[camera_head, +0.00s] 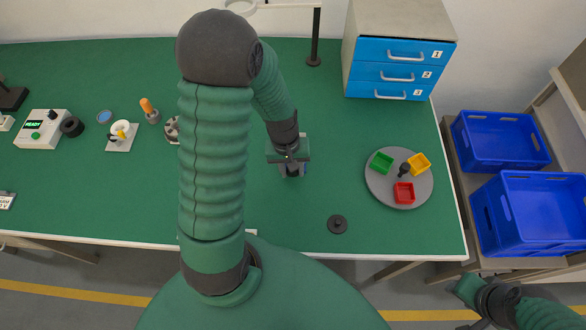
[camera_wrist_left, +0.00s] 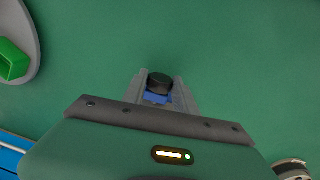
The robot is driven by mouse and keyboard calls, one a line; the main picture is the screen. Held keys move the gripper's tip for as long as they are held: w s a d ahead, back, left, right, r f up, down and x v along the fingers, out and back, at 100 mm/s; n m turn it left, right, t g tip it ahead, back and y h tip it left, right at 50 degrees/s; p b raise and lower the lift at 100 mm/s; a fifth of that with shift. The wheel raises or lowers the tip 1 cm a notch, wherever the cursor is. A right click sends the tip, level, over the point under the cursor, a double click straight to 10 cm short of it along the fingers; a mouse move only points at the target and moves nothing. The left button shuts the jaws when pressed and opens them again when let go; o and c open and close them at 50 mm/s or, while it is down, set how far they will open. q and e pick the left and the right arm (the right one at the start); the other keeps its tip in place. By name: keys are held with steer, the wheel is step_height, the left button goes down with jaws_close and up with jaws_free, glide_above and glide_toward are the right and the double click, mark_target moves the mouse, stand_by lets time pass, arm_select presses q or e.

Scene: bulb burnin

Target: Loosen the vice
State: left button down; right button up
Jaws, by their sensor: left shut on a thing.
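My left gripper (camera_head: 291,171) points down at the middle of the green bench. In the left wrist view its two grey fingers are closed on a round black knob (camera_wrist_left: 159,80). A blue part (camera_wrist_left: 156,98) shows just under the knob; it looks like the vice, but the gripper hides most of it. In the head view only small blue edges show beside the fingers. Part of my right arm and gripper (camera_head: 470,292) shows at the lower right, away from the bench; its fingers are not clear.
A grey turntable (camera_head: 400,199) with green, yellow and red trays stands right of the left gripper. A black disc (camera_head: 337,224) lies near the front edge. A blue drawer unit (camera_head: 396,78) stands behind. Blue crates (camera_head: 503,138) are at right, and a control box (camera_head: 42,130) at far left.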

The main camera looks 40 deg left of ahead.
arm_select(q)
steer(key=shift+s+d+t+h, duration=0.1)
steer(key=shift+s+t+h, duration=0.05)
steer(key=shift+t+h, duration=0.15)
steer(key=c, duration=1)
jaws_free()
steer(key=shift+o, duration=0.2)
steer(key=shift+r, duration=0.1)
steer(key=shift+a+r, duration=0.2)
steer(key=shift+r, duration=0.15)
step_height(320, 180, up, 16)
steer(key=s+a+p, duration=0.1)
steer(key=a+p, duration=0.1)
steer(key=shift+s+f, duration=0.2)
steer(key=shift+s, duration=0.1)
